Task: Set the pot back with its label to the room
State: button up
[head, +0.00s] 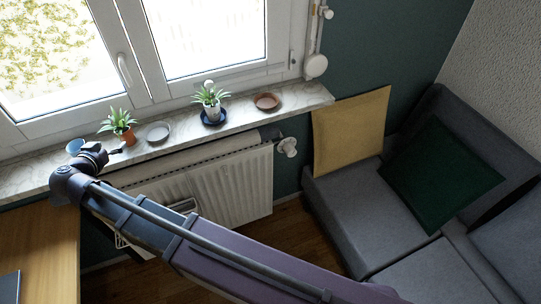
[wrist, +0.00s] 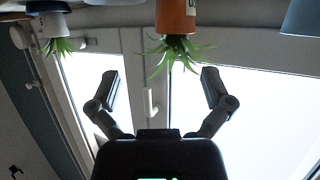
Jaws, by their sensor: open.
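A terracotta pot with a spiky green plant (head: 124,135) stands on the windowsill at left. In the wrist view, which is upside down, this pot (wrist: 176,18) is at top centre, with part of a white label at its right edge. A white pot with a similar plant (head: 211,111) stands in a dark blue saucer (head: 214,119); it shows at upper left in the wrist view (wrist: 52,26), with a dark mark on its side. My gripper (head: 115,151) is open and empty, near the terracotta pot on the room side. Its fingers (wrist: 160,82) are spread, apart from the pot.
A pale grey saucer (head: 158,132) lies empty right of the terracotta pot. A brown saucer (head: 266,101) lies farther right. A light blue vessel (head: 75,147) stands left, close to my wrist. The window (head: 125,70) is behind the sill (head: 310,97); a radiator (head: 235,185) is below.

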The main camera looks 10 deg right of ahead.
jog(key=w+d+f+g, duration=0.1)
jog(key=d+f+g, duration=0.1)
jog(key=d, duration=0.7)
jog(key=w+d+f+g+h, duration=0.1)
jog(key=w+d+f+g, duration=0.1)
jog(key=d, duration=0.8)
jog(key=w+d+f+g+h, duration=0.1)
jog(key=w+d+f+g, duration=0.1)
jog(key=d, duration=0.8)
jog(key=shift+w+d+f+g, duration=0.1)
jog(key=shift+f+g, duration=0.3)
jog(key=shift+w+d+f+g, duration=0.1)
jog(key=shift+f+g, duration=0.3)
jog(key=s+d+f+g+y, duration=0.1)
jog(key=s+d+g, duration=0.1)
jog(key=d, duration=0.5)
jog(key=s+d+f+n+g+y, duration=0.1)
jog(key=s+d, duration=0.3)
jog(key=d, duration=0.4)
jog(key=s+d+f+n+g+y, duration=0.1)
jog(key=s+d, duration=0.3)
jog(key=d, duration=0.4)
jog(key=shift+f+g+y, duration=0.55)
jog(key=shift+g+y, duration=0.35)
jog(key=shift+d, duration=0.1)
